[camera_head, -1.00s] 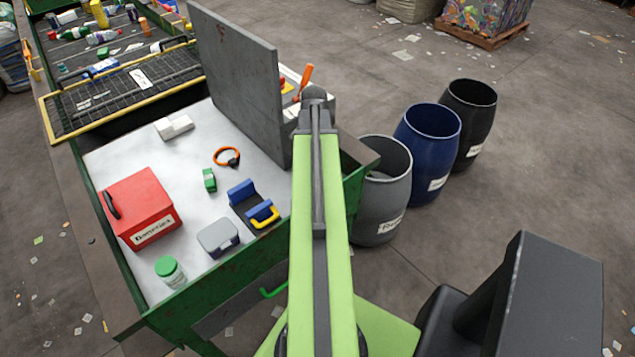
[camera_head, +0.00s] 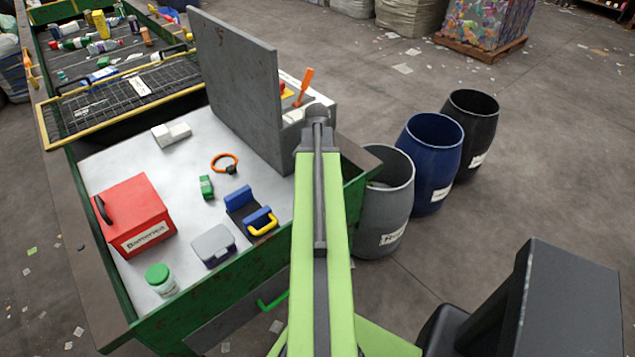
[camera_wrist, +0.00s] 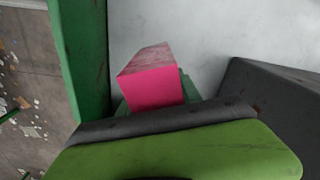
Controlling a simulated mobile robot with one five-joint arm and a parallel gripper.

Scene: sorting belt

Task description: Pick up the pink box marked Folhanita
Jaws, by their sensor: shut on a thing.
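The pink box (camera_wrist: 152,84) shows in the middle of the wrist view, close to the camera, with a paler, mottled top face. No marking can be read on it from here. My gripper (camera_wrist: 156,98) is shut on it, with dark green finger parts showing at both sides of its near end. Whether the box touches the pale surface below it cannot be told. In the head view my arm and the grey upright panel (camera_head: 235,85) stand in the way, and neither the box nor my gripper shows.
The bench (camera_head: 110,155) holds a red box (camera_head: 135,210), a green-capped jar (camera_head: 162,280), a grey-lidded box (camera_head: 213,245) and a blue holder (camera_head: 250,212). A green edge wall (camera_wrist: 82,60) runs left of the pink box. Grey (camera_head: 385,205), blue (camera_head: 430,165) and black barrels (camera_head: 470,125) stand right.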

